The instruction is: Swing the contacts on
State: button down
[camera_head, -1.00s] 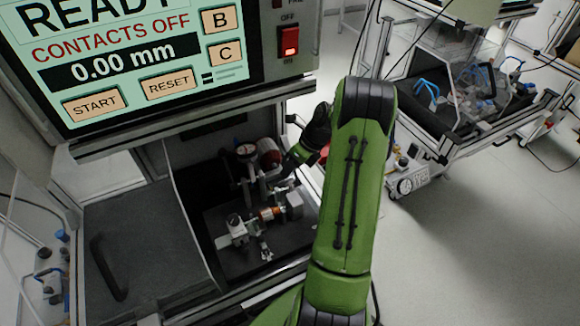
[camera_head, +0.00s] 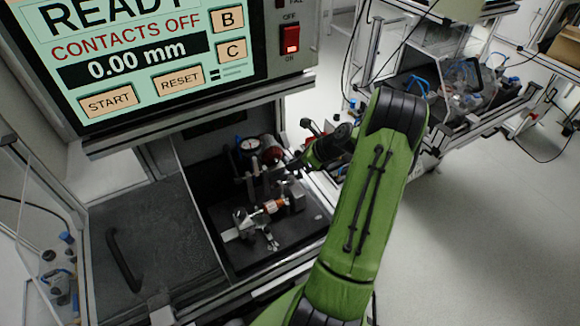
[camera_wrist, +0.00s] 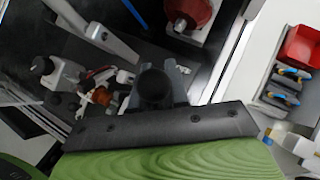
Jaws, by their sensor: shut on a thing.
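The test bench screen (camera_head: 125,60) reads READY, CONTACTS OFF and 0.00 mm. Inside the open bench, a rotor with a copper-coloured part (camera_head: 273,206) lies across the fixture; it also shows in the wrist view (camera_wrist: 101,96). My gripper (camera_head: 292,166) reaches in from the right, beside the fixture's back right. In the wrist view, my gripper (camera_wrist: 157,92) is shut at a round black knob (camera_wrist: 154,86), with grey metal beside it. The fingers are mostly hidden, and I cannot tell the contacts' exact position.
A dial gauge (camera_head: 250,146) and a red cylinder (camera_head: 272,151) stand behind the fixture. A clear lid with a black handle (camera_head: 122,262) is at the left. A red switch (camera_head: 290,40) is beside the screen. A red bin (camera_wrist: 300,46) lies outside the bench.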

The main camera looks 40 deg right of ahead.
jog(key=t, duration=0.1)
jog(key=t+b, duration=0.1)
jog(key=n+t, duration=0.1)
jog(key=shift+s+a+r+b, duration=0.1)
jog(key=shift+s+r+b, duration=0.2)
jog(key=shift+s+b, duration=0.1)
jog(key=shift+s+a+n+t+h+b, duration=0.25)
jog(key=shift+s+t+b, duration=0.3)
jog(key=shift+t, duration=0.65)
jog(key=shift+s+r, duration=0.1)
jog(key=shift+s, duration=0.05)
jog(key=shift+p, duration=0.35)
jog(key=shift+s+a+f, duration=0.15)
jog(key=shift+s+f, duration=0.05)
jog(key=shift+f, duration=0.1)
jog(key=c, duration=1.4)
grip_release()
jog(key=shift+s, duration=0.1)
jog(key=o, duration=0.3)
jog(key=shift+s+a+r, duration=0.15)
jog(key=shift+s+a, duration=0.05)
jog(key=shift+w+d, duration=0.1)
